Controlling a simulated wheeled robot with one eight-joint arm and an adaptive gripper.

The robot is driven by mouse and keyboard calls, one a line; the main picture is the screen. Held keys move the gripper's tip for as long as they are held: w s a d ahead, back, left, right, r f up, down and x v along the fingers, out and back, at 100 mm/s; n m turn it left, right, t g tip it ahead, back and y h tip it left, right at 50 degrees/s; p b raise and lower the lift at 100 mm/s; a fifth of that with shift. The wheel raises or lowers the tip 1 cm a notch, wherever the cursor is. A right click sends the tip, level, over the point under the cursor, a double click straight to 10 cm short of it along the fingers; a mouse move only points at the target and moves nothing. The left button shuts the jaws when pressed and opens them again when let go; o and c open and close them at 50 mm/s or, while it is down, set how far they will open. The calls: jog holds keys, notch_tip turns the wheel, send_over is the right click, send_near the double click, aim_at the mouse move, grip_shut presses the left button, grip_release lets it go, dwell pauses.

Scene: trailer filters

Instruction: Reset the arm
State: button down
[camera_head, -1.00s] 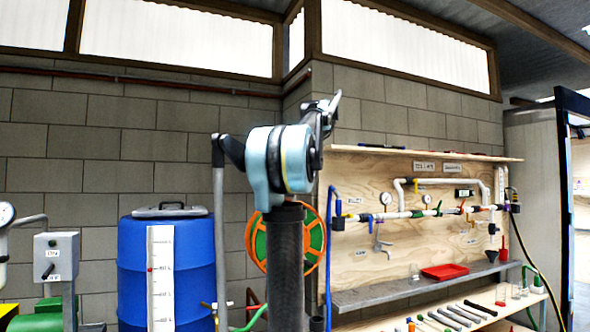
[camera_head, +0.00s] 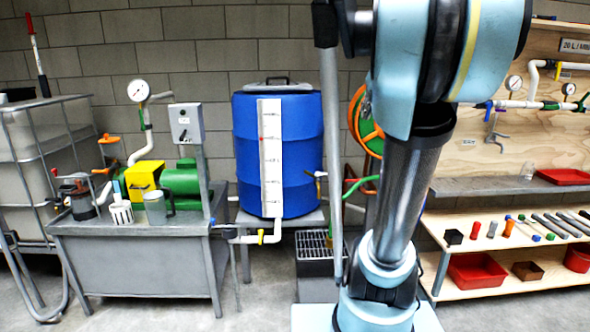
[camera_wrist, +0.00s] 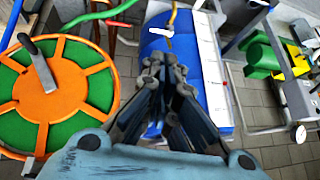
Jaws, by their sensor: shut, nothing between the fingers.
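My arm rises from its base in the right half of the head view, with its column and a large blue-grey joint close to the camera. My gripper is outside the head view. In the wrist view my gripper (camera_wrist: 165,75) shows at the centre with its fingers together and nothing between them. Behind it in that view are a blue barrel (camera_wrist: 185,45) with a white scale strip and, at left, an orange and green hose reel (camera_wrist: 60,95). The gripper appears apart from both.
In the head view a grey bench (camera_head: 140,228) with a yellow and green pump (camera_head: 180,182) stands left. A wooden shelf unit (camera_head: 510,215) with tools and red trays is at right. Grey floor shows in front.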

jog(key=s+a+f+g+h, duration=0.1)
jog(key=s+a+f+g, duration=0.1)
jog(key=s+f, duration=1.1)
jog(key=s+a+f+g+h, duration=0.1)
jog(key=s+a+f+g, duration=0.1)
jog(key=s+f, duration=1.1)
notch_tip(320, 180, down, 8)
jog(key=shift+a+r+m, duration=0.25)
jog(key=shift+a+m, duration=0.05)
jog(key=shift+a, duration=0.15)
jog(key=shift+d, duration=0.15)
